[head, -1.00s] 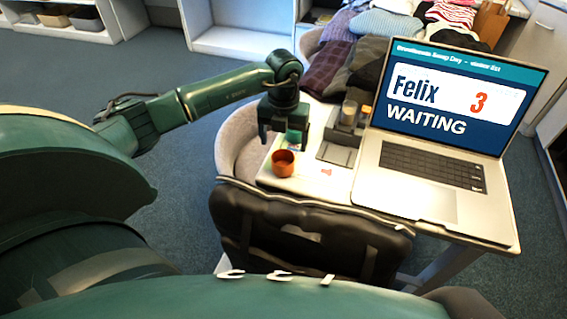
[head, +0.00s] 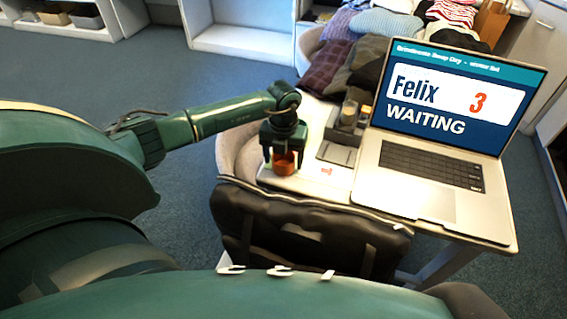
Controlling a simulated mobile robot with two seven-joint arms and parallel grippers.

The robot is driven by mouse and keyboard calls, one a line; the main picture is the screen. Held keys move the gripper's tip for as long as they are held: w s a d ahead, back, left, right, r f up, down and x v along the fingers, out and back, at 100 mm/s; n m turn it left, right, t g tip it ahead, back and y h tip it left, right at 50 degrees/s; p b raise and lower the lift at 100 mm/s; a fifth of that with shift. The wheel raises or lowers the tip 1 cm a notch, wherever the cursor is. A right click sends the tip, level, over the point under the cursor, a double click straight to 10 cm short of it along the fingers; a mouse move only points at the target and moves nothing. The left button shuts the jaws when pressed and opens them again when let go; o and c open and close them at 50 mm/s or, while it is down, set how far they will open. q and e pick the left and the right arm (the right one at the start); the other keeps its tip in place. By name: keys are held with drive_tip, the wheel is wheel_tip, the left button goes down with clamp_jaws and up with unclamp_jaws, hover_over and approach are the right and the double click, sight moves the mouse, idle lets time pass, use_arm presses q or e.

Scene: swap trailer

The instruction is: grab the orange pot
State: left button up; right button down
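The orange pot (head: 284,164) stands on the left front part of the white table. My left gripper (head: 283,162) is right over it, pointing down, with one finger on each side of the pot. The fingers look spread around the pot; I cannot tell whether they touch it. The gripper hides the pot's upper part. My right gripper is not in view.
A large laptop (head: 440,150) fills the table's right side. A grey organizer (head: 347,128) with small containers stands right of the pot. Folded clothes (head: 372,24) lie behind. A black bag (head: 300,235) hangs at the table's front edge.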

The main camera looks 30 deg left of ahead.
use_arm(q)
drive_tip(key=c, duration=0.8)
drive_tip(key=shift+o, duration=0.2)
drive_tip(key=shift+r, duration=0.1)
